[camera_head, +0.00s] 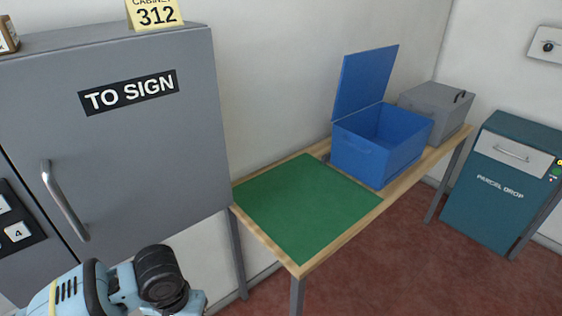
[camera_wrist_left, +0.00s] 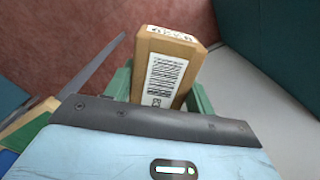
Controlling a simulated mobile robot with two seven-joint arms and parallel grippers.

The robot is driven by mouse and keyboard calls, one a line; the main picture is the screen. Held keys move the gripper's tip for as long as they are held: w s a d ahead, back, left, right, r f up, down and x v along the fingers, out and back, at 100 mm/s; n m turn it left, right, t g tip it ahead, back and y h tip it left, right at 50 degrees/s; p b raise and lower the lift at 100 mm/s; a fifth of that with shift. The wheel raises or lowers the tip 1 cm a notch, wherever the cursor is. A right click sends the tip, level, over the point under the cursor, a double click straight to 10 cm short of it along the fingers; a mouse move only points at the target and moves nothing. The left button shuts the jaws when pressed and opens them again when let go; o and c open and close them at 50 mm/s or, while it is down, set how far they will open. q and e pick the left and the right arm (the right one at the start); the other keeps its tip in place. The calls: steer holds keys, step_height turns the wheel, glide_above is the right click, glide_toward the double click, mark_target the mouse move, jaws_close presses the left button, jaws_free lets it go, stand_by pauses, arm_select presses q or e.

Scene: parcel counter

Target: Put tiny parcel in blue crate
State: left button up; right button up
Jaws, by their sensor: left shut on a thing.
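In the left wrist view my left gripper (camera_wrist_left: 160,95) is shut on a tiny parcel (camera_wrist_left: 168,60). The parcel is a small brown box with a white barcode label and a printed end, held between green fingers. The head view shows part of my left arm at the bottom left; the gripper and parcel are out of that view. The blue crate (camera_head: 362,160) stands on the wooden table with its lid (camera_head: 364,82) raised at the back left. Its inside looks empty as far as it shows. My right gripper is in neither view.
A green mat (camera_head: 306,207) lies bare on the near part of the table (camera_head: 341,232). A grey box (camera_head: 428,106) stands beyond the crate. A grey "TO SIGN" cabinet (camera_head: 130,150) rises at the left. A teal "PARCEL DROP" bin (camera_head: 495,195) stands at the right.

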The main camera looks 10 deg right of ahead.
arm_select(q)
steer(key=shift+d, duration=0.25)
steer(key=shift+w+a+r, duration=0.1)
steer(key=shift+a, duration=0.05)
steer(key=s+a+f+n, duration=0.2)
steer(key=a, duration=0.4)
steer(key=shift+s+a, duration=0.15)
steer(key=shift+a, duration=0.15)
steer(key=shift+d, duration=0.1)
